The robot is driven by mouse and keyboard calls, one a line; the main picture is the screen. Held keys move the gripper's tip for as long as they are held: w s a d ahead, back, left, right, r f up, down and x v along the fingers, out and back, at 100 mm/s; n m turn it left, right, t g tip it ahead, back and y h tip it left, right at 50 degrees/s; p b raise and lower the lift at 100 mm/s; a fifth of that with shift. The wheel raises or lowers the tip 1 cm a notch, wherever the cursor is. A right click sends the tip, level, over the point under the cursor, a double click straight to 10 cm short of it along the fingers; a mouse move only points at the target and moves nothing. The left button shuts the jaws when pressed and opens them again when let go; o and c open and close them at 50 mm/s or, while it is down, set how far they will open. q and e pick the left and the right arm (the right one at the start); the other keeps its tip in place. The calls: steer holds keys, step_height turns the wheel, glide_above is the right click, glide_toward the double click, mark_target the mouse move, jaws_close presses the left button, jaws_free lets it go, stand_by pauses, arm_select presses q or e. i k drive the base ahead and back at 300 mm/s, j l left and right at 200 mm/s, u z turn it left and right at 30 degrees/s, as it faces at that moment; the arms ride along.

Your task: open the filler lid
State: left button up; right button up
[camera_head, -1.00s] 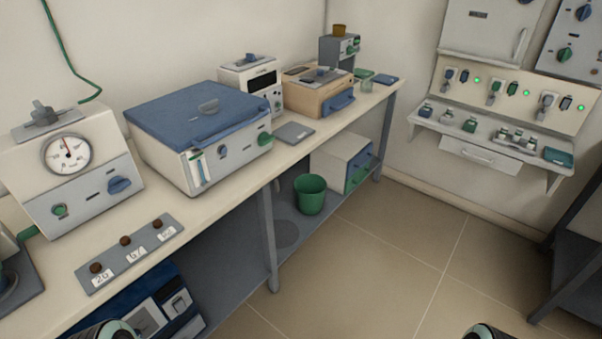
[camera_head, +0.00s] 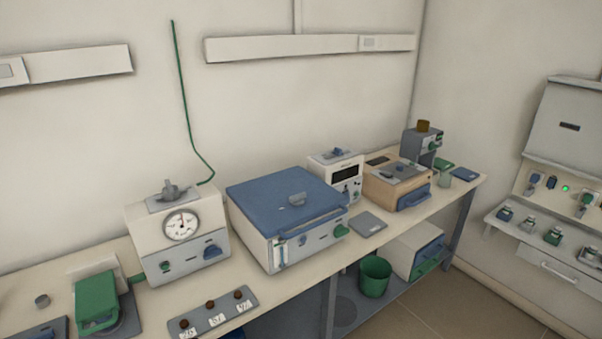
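I cannot tell for sure which lid is the filler lid. A white box on the bench has a large blue lid (camera_head: 285,205), which lies flat and shut with a small grey handle on top. To its left stands a beige unit with a round gauge (camera_head: 182,226). On its top is a grey plate with a grey knob or cap (camera_head: 171,190), seated in place. Neither of my grippers is in view.
A green device (camera_head: 97,300) stands at the bench's left end. A grey strip with brown knobs (camera_head: 213,315) lies at the front. A white display unit, a tan box (camera_head: 397,184) and a grey unit stand further right. A green bucket (camera_head: 375,276) is on the lower shelf.

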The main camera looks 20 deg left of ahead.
mark_target(97, 295)
steer(key=u, duration=2.2)
